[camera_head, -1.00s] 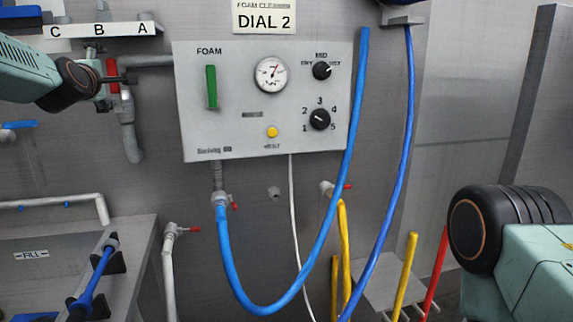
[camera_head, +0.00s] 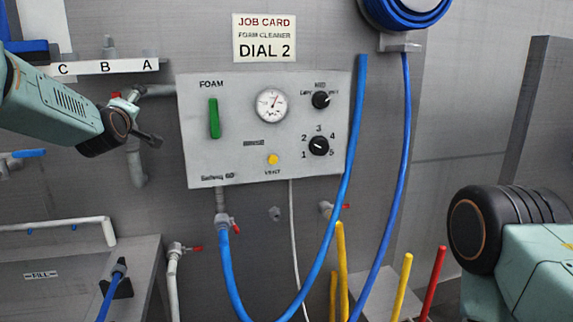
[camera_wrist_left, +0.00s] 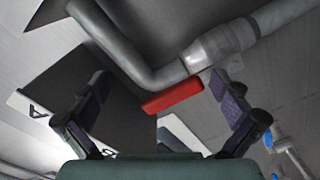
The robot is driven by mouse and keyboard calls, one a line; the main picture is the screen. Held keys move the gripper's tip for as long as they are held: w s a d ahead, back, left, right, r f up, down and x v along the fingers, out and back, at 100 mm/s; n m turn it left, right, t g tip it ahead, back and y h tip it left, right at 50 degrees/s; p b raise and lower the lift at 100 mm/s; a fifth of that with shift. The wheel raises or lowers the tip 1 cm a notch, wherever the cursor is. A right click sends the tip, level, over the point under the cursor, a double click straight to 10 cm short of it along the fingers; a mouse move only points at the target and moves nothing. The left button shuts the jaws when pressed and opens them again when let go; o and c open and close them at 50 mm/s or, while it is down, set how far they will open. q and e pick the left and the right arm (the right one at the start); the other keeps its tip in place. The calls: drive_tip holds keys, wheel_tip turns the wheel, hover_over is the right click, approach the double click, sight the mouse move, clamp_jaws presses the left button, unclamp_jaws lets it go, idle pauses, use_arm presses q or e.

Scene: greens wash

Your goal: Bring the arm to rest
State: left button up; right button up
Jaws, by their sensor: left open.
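My left arm comes in from the left in the head view, its wrist in front of the wall left of the foam panel (camera_head: 240,155). My left gripper shows in the left wrist view (camera_wrist_left: 165,100) with its two fingers spread wide and nothing between them. In that view a red valve handle (camera_wrist_left: 172,95) on a grey pipe (camera_wrist_left: 130,50) lies beyond the fingers; the gap to it is hard to judge.
The panel has a green lever (camera_head: 214,118), a gauge (camera_head: 272,105), knobs and a yellow button (camera_head: 272,159). A blue hose (camera_head: 345,180) hangs in front. A shelf lettered C, B, A (camera_head: 105,67) is above my left wrist. A sink (camera_head: 80,270) stands lower left.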

use_arm(q)
drive_tip(key=d+f+m+p, duration=0.1)
drive_tip(key=m, duration=0.1)
drive_tip(key=d+f+m+p, duration=0.1)
drive_tip(key=m+p, duration=0.1)
drive_tip(key=w+d+f+m+p, duration=0.1)
drive_tip(key=m, duration=0.1)
drive_tip(key=shift+w+d+f+m+p, duration=0.1)
drive_tip(key=shift+f+m+p, duration=0.1)
drive_tip(key=shift+m+p, duration=0.2)
drive_tip(key=shift+r, duration=0.1)
